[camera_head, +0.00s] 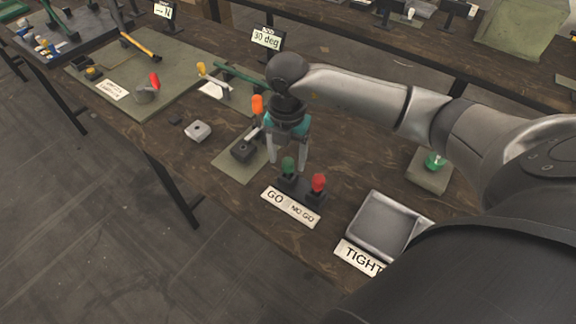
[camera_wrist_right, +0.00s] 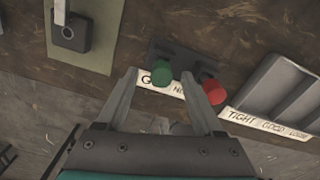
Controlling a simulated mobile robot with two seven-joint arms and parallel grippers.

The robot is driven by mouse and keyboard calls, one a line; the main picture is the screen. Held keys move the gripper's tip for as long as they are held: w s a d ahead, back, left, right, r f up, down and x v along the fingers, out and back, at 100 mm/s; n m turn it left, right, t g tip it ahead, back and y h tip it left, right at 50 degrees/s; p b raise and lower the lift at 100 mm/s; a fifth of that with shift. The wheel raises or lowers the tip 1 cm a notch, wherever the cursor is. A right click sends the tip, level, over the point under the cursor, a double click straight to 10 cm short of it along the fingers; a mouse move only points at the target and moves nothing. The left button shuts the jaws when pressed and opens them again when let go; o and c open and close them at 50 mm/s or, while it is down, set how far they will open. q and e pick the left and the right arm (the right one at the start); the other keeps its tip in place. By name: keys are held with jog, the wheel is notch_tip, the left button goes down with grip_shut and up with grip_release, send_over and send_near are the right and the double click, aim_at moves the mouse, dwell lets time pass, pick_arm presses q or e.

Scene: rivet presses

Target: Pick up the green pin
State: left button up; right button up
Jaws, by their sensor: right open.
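The green pin (camera_head: 288,166) stands in a dark holder (camera_head: 302,191) on the workbench, behind the "GO" label, with a red pin (camera_head: 318,182) beside it. My right gripper (camera_head: 288,160) is open and points down above the holder. In the right wrist view the green pin (camera_wrist_right: 161,72) shows between the two fingertips (camera_wrist_right: 162,74), nearer the left finger; the red pin (camera_wrist_right: 212,92) lies outside the right finger. I cannot tell whether a finger touches the green pin. My left gripper is not in view.
A grey tray (camera_head: 376,226) with a "TIGHT" label stands right of the holder. A dark block (camera_head: 244,150) on a green mat (camera_head: 232,168) is to the left. A grey block with a green knob (camera_head: 434,160) sits further right.

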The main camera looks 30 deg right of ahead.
aim_at(288, 172)
notch_tip(288, 172, down, 4)
jog(key=shift+r, duration=0.2)
grip_shut()
dwell(0.4)
